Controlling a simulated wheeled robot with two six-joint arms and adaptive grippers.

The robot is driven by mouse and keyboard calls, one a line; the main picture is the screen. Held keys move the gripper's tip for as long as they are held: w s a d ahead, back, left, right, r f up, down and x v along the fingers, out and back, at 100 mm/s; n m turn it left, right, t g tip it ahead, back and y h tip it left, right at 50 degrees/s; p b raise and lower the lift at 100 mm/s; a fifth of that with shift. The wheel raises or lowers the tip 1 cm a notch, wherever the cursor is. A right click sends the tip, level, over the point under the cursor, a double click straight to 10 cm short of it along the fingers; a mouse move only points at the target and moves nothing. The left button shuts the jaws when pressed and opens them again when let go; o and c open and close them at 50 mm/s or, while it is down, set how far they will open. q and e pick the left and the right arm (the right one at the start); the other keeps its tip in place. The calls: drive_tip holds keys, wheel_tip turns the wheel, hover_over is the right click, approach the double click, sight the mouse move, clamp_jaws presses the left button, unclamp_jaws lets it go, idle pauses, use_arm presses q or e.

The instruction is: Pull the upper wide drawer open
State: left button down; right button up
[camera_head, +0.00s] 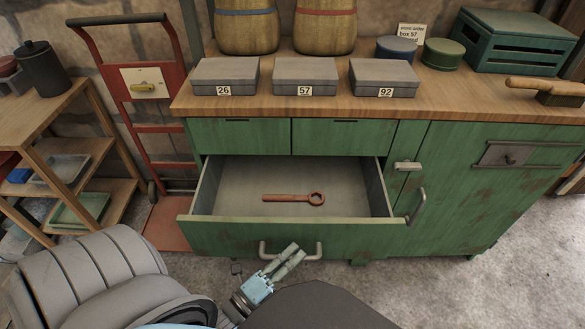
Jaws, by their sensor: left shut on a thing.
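The wide green drawer (225,236) below two small drawers stands pulled out of the green cabinet. Its grey inside shows, and a reddish-brown ring-ended wrench (290,198) lies on its floor. A metal bar handle (264,249) is on the drawer's front. My left gripper (291,254) reaches up from the bottom of the view and is shut on this handle; its fingers hide part of the bar. My right gripper is not in view.
Grey boxes numbered 26 (225,72), 57 (305,73) and 92 (384,75) stand on the wooden worktop (490,104). A red hand truck (150,120) and wooden shelf (45,105) stand left. A cabinet door with a handle (417,207) is right of the drawer.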

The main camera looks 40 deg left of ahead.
use_arm(q)
drive_tip(key=shift+s+d, duration=0.85)
drive_tip(key=shift+s, duration=0.25)
drive_tip(key=shift+s+d, duration=0.8)
drive_tip(key=shift+s, duration=0.3)
drive_tip(key=c, duration=1.6)
unclamp_jaws()
drive_tip(key=s+a+f, duration=0.1)
drive_tip(key=s, duration=1)
drive_tip(key=shift+s+a+f, duration=0.3)
drive_tip(key=shift+s+a, duration=0.1)
